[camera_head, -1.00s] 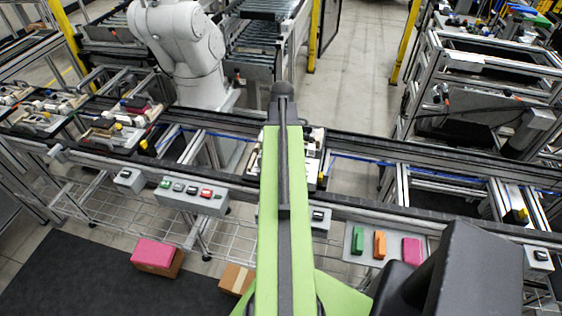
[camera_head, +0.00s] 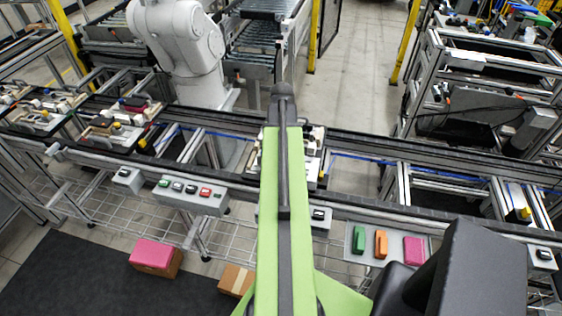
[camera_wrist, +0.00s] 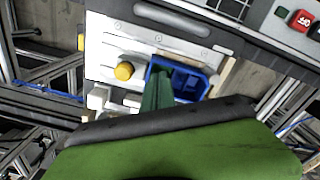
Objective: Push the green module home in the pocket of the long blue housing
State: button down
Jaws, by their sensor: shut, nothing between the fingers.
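In the wrist view, the long blue housing (camera_wrist: 187,78) sits on a pale fixture plate, with its open pocket facing up. A dark green piece, which looks like the green module (camera_wrist: 154,90), stands at the left part of the housing; its lower end is hidden. My gripper (camera_wrist: 160,122) is shut and empty just in front of the housing. Its fingertips are not clearly visible, so I cannot tell whether they touch the module. In the head view, my arm covers the housing and the gripper end.
The pallet fixture (camera_head: 312,150) rests on the conveyor, partly behind my arm. A yellow knob (camera_wrist: 124,71) stands left of the housing. A grey handle (camera_wrist: 185,20) and a button box (camera_wrist: 295,25) lie beyond. A tray holds green (camera_head: 359,240), orange (camera_head: 381,244) and pink (camera_head: 413,250) blocks.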

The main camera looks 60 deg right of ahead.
notch_tip(320, 180, up, 7)
jog(key=p, duration=0.7)
dwell(0.5)
jog(key=w+a+f+n+b, duration=0.3)
jog(key=w+a, duration=0.8)
jog(key=a, duration=0.3)
jog(key=w+a+f+n+b, duration=0.3)
jog(key=w+a+n, duration=0.1)
jog(key=w+a, duration=0.75)
jog(key=a+f+n+b, duration=0.1)
jog(key=a+f+b, duration=0.2)
jog(key=a, duration=2.2)
jog(key=shift+s, duration=0.35)
